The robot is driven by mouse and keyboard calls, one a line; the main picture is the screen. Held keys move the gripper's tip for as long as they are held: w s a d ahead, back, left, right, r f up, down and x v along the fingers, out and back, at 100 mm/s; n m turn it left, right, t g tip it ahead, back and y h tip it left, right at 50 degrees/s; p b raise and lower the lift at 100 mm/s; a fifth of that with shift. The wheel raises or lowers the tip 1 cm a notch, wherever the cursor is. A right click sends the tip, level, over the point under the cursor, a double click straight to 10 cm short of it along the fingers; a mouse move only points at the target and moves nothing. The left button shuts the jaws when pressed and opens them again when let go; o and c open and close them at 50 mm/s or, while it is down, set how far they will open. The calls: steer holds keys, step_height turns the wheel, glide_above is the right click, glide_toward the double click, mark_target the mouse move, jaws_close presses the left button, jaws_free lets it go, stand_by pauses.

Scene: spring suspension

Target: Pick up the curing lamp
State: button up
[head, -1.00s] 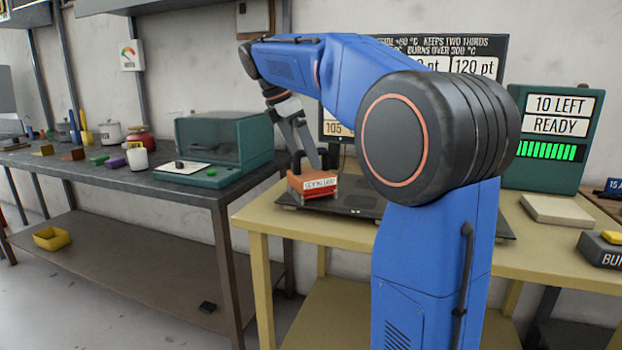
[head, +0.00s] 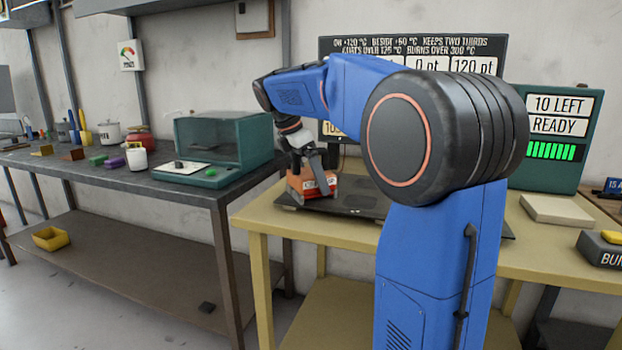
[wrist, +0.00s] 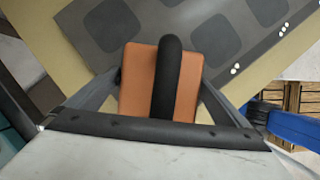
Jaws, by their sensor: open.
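The curing lamp (head: 311,187) is an orange block with a white label on its front and a dark handle on top. It stands on the left part of the dark plate (head: 350,203) on the yellow table. In the wrist view the lamp (wrist: 136,90) shows from above, its black handle (wrist: 168,80) running up the picture. My gripper (head: 312,165) is directly over the lamp. Its fingers are apart, one on each side of the lamp in the wrist view, with the handle between them. Whether they touch it I cannot tell.
A teal machine with a clear cover (head: 215,143) stands on the dark bench to the left. A black sign (head: 350,47) stands behind the plate. A teal display box (head: 556,125) and a pale slab (head: 557,209) are at the right of the yellow table.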

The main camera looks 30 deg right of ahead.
steer(key=c, duration=1.5)
